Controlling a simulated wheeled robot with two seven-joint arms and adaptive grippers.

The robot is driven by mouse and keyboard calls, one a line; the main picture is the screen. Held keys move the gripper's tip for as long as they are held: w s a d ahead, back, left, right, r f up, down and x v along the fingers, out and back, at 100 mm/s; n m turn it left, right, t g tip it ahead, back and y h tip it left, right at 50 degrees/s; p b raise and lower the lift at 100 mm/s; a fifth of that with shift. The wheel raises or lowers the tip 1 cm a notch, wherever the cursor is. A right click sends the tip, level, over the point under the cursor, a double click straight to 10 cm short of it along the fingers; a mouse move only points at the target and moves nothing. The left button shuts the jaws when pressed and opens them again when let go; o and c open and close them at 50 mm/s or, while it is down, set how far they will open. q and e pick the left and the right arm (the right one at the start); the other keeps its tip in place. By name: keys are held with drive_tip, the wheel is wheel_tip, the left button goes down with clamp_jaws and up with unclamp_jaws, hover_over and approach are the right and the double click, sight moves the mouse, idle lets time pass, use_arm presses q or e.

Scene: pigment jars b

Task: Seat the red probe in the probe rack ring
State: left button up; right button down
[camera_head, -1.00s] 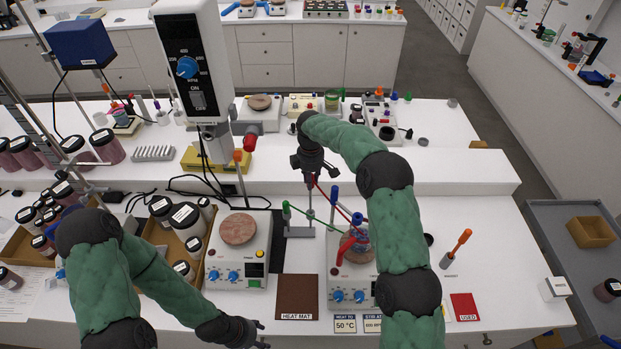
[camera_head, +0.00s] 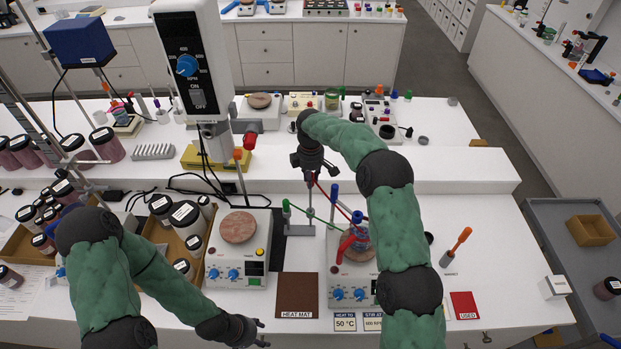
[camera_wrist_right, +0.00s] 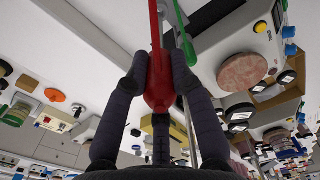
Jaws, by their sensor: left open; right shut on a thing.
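My right gripper (camera_head: 313,168) is shut on the red probe, above the back left of the right hotplate. In the right wrist view the red probe (camera_wrist_right: 157,85) sits between the two fingers (camera_wrist_right: 158,62). Its thin stem runs away from the hand. In the head view part of red (camera_head: 318,185) shows below the fingers. A metal post (camera_head: 309,208) stands close below, with green (camera_head: 286,206) and blue (camera_head: 335,192) parts near it. Whether the probe touches the rack ring cannot be told. My left gripper (camera_head: 259,334) is open and empty at the front edge.
A left hotplate (camera_head: 239,265) and a right hotplate (camera_head: 347,292) stand on the bench, with a brown heat mat (camera_head: 297,295) between their fronts. My right forearm hides part of the right hotplate. Lidded jars (camera_head: 187,217) crowd the left.

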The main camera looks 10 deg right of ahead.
wheel_tip(320, 180, down, 7)
drive_tip(key=b, duration=0.3)
drive_tip(key=shift+r+b, duration=0.2)
drive_tip(key=shift+b, duration=0.1)
idle(2.9)
drive_tip(key=shift+r, duration=0.15)
drive_tip(key=shift+r+p, duration=1.5)
drive_tip(key=shift+r, duration=1.3)
